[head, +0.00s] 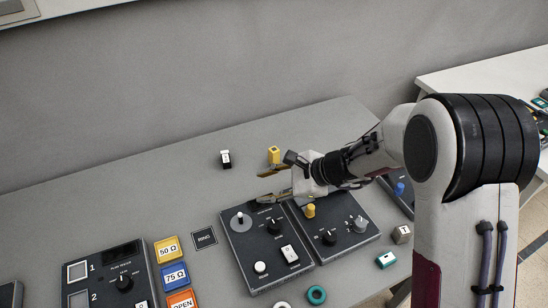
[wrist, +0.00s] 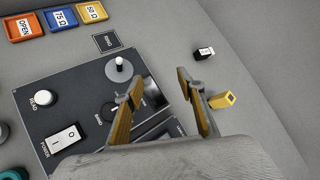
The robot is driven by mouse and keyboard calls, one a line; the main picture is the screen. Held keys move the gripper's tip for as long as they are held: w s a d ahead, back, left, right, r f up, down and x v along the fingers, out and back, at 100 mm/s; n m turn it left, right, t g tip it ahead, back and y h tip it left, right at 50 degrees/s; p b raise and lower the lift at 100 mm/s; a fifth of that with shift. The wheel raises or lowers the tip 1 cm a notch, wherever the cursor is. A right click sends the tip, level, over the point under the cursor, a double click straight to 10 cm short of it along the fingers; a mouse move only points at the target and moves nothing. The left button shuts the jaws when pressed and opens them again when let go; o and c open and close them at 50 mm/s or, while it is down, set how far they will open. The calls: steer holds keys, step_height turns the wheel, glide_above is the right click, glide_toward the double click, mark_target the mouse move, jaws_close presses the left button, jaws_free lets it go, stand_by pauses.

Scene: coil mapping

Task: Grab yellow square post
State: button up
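The yellow square post (head: 274,155) stands on the grey table behind the dark panels in the head view. In the wrist view the yellow post (wrist: 224,100) lies just to the right of my gripper's right finger, outside the gap between the fingers. My gripper (head: 265,188) is open and empty, in front of the post in the head view. In the wrist view my gripper (wrist: 158,85) shows two yellow-padded fingers spread apart above the panel's edge.
A small black-and-white block (head: 226,159) stands left of the post; it also shows in the wrist view (wrist: 204,53). Control panels with knobs (head: 240,249) lie in front. Labelled tiles (head: 167,249) and a teal ring (head: 316,295) lie nearby. Table behind the post is clear.

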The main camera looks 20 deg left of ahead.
mark_target(277, 154)
steer(key=w+a+f+m+t, duration=0.1)
steer(key=w+m, duration=0.1)
steer(key=w, duration=0.1)
steer(key=w+a+f+m+t, duration=0.1)
steer(key=w+a+m, duration=0.1)
steer(key=w, duration=0.1)
steer(key=w+a+f+m+t+y, duration=0.1)
steer(key=w+m, duration=0.2)
steer(key=shift+w+a+f, duration=0.2)
steer(key=shift+w+a, duration=0.2)
steer(key=w+r+m+t, duration=0.1)
steer(key=w, duration=0.1)
steer(key=w+r+m+t, duration=0.1)
steer(key=w+m, duration=0.1)
steer(key=w, duration=0.1)
steer(key=w+r+m+t, duration=0.1)
steer(key=w+m, duration=0.1)
steer(key=shift+w+d+r+t, duration=0.1)
steer(key=shift+w+r+t, duration=0.1)
steer(key=shift+w+t, duration=0.1)
steer(key=shift+w+d+r+m, duration=0.1)
steer(key=shift+w+d+m, duration=0.15)
steer(key=shift+w+m, duration=0.25)
steer(key=shift+s, duration=0.15)
steer(key=shift+f, duration=2.95)
steer(key=shift+f, duration=0.5)
steer(key=shift+x, duration=2.55)
